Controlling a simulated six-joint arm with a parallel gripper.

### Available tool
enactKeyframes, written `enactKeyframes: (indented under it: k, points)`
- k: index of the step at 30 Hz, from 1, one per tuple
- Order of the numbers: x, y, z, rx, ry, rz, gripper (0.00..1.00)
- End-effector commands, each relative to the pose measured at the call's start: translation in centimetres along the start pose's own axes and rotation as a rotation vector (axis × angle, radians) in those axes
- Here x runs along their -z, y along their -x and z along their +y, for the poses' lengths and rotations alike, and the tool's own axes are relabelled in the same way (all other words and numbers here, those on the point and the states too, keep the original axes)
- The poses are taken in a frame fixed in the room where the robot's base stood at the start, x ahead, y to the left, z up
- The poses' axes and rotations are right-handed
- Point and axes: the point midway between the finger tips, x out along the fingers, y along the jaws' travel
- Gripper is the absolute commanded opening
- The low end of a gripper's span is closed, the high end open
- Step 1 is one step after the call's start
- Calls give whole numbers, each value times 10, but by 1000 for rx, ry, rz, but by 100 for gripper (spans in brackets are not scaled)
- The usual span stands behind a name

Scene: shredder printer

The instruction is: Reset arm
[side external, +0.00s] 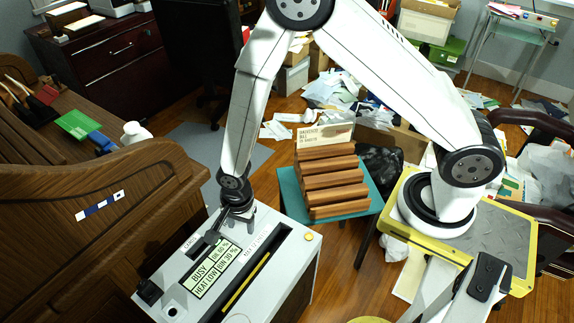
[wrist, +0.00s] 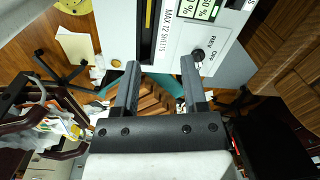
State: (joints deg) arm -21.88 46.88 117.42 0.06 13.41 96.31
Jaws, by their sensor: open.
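My gripper (side external: 217,230) is above the back left part of the grey shredder printer (side external: 300,250) in the side external view. In the wrist view my gripper (wrist: 159,64) is open, with nothing between its two dark fingers. The machine's display (side external: 215,267) reads BUSY and HEAT. A black knob (wrist: 198,54) marked REV and OFF shows in the wrist view, close to the right fingertip; I cannot tell if they touch. The dark slot (wrist: 143,30) labelled MAX 12 SHEETS lies left of the display (wrist: 198,8).
A teal stand (side external: 291,192) with stacked brown slatted blocks (side external: 330,180) stands behind the machine. A wooden roll-top desk (side external: 110,200) is close on the left. Papers (side external: 340,90) litter the floor behind. The yellow-edged platform (side external: 510,245) carries my base.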

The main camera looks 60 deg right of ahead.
Motion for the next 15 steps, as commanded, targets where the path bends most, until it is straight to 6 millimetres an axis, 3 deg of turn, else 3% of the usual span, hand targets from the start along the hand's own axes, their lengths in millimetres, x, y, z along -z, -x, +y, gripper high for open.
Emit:
enactKeyframes:
  k: [6, 15]
  points:
    - [28, 46, 4, 41, 234, 6, 55]
    - [63, 100, 22, 84, 568, 38, 55]
